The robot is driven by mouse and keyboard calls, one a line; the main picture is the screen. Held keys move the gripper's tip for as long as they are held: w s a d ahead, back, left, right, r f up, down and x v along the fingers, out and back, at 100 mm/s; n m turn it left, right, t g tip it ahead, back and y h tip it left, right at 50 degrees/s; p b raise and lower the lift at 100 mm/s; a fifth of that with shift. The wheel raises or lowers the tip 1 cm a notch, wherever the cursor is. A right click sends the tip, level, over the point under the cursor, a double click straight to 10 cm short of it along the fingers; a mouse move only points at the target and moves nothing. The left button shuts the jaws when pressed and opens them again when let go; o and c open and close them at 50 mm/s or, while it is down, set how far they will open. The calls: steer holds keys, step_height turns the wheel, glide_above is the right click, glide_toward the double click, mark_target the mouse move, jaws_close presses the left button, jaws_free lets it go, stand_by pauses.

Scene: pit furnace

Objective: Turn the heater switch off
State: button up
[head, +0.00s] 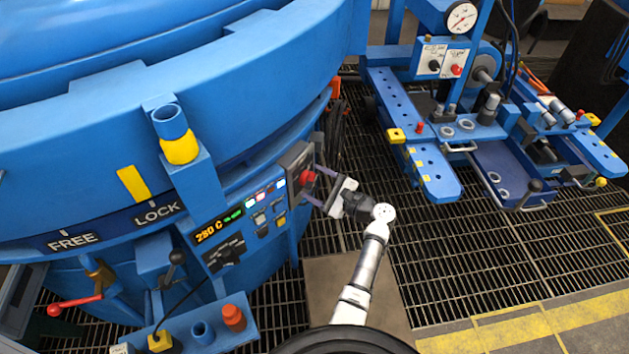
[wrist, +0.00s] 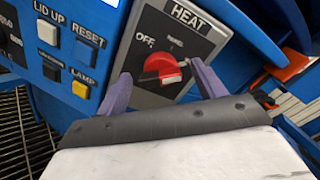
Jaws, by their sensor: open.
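The heater switch is a red rotary knob (wrist: 160,66) on a grey plate marked HEAT (wrist: 193,20). In the wrist view, the OFF label is at the knob's upper left and a smaller, unclear label at its upper right. A pale mark on the knob lies toward its lower right, away from OFF. In the head view the knob (head: 307,177) is at the right end of the blue control panel. My gripper (head: 314,187) is open, its purple fingers (wrist: 161,72) on either side of the knob. I cannot tell whether they touch it.
Left of the HEAT plate are LID UP, RESET and LAMP buttons (wrist: 80,88). The panel display (head: 208,232) reads about 280 C. A yellow-collared blue post (head: 180,148) and FREE/LOCK labels are further left. A blue wheeled rig (head: 440,110) stands right; open floor grating lies between.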

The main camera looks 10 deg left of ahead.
steer(key=shift+w+a, duration=0.1)
steer(key=shift+a, duration=0.3)
steer(key=shift+c, duration=0.4)
steer(key=c, duration=0.9)
